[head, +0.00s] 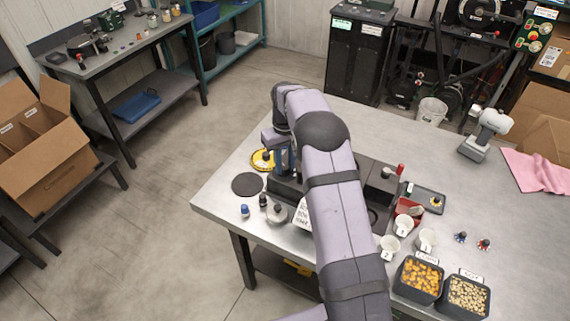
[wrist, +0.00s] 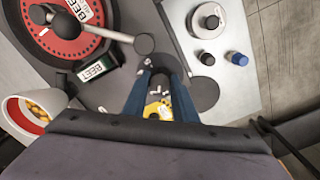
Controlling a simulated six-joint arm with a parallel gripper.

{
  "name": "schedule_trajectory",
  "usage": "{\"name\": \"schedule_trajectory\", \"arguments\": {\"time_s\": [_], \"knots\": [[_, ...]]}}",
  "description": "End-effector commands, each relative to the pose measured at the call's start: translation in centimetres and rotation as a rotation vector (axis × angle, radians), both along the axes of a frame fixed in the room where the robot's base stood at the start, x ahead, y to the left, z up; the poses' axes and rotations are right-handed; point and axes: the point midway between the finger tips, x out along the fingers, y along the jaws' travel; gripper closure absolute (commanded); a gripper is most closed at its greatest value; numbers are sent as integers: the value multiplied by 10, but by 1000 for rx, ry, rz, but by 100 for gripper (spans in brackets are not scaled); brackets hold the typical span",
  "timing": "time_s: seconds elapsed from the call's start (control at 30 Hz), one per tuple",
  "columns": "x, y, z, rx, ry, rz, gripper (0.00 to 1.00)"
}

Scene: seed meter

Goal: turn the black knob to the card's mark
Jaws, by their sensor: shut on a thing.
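My gripper (wrist: 165,76) points down with its two blue fingers close on either side of a dark knob-like thing, taken to be the black knob (wrist: 168,66); the fingers hide much of it. In the head view my gripper (head: 284,159) is at the meter's far left, partly behind my arm. No mark on the knob can be read.
Blue (head: 245,211) and black small knobs and a silver weight stand at the front left. White cups (head: 389,247) and bins of seed (head: 418,279) stand to the right.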

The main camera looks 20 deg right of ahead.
Motion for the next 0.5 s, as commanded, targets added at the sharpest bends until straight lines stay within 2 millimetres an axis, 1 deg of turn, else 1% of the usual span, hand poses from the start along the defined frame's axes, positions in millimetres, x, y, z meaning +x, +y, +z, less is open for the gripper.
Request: {"name": "schedule_trajectory", "arguments": {"time_s": [0.2,0.5], "knots": [[0,0,1,0,-1,-144,97],[0,0,1,0,-1,-249,97]]}}
